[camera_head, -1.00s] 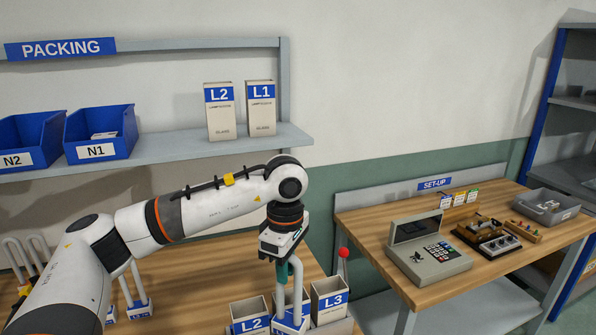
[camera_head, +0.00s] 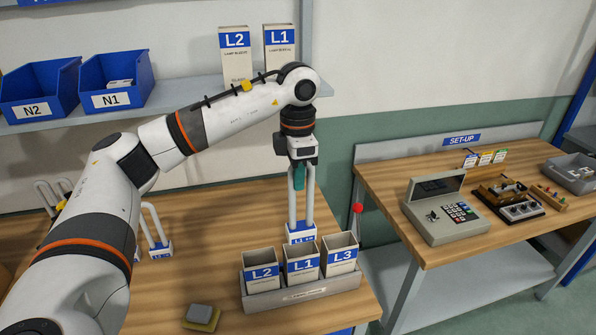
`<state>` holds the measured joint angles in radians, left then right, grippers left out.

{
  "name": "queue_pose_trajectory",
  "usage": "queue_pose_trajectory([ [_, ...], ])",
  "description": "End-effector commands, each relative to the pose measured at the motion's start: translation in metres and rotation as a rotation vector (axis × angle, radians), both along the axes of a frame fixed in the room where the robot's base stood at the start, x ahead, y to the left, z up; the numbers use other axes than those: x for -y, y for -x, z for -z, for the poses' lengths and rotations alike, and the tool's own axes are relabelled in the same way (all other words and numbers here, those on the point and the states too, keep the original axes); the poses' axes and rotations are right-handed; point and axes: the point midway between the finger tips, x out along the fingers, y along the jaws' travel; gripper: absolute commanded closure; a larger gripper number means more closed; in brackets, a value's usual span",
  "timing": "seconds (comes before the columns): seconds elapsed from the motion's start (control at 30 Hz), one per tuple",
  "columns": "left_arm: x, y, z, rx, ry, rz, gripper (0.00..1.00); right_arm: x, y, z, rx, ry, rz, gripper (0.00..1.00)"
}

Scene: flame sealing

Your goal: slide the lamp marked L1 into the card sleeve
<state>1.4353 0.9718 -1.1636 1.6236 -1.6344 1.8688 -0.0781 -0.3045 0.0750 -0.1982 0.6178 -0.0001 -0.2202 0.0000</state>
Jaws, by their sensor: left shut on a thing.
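My left gripper (camera_head: 298,162) is shut on the lamp L1 (camera_head: 301,204), a white U-shaped tube with a blue-and-white base marked L1. The lamp hangs upright, base down, at the open top of the middle card sleeve (camera_head: 302,266), marked L1. In this view the base appears at or just behind the sleeve's back rim; I cannot tell whether it touches or has entered. The sleeve stands in a grey holder (camera_head: 303,293) between sleeve L2 (camera_head: 263,273) and sleeve L3 (camera_head: 341,258). My right gripper is not in view.
Another lamp (camera_head: 157,236) stands on the bench at left, partly behind my arm. A grey-and-yellow block (camera_head: 201,317) lies at the front. A red-tipped rod (camera_head: 357,209) rises right of the holder. Cartons and blue bins (camera_head: 117,86) fill the shelf above.

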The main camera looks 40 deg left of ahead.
Motion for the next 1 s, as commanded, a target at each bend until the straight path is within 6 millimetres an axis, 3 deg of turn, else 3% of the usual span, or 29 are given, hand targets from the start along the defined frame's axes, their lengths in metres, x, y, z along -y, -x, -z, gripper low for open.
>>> queue_pose_trajectory([
  [1.0, 0.000, 0.000, 0.074, 0.000, 0.000, 0.001, 1.00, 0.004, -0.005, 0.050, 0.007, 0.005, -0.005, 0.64],
])
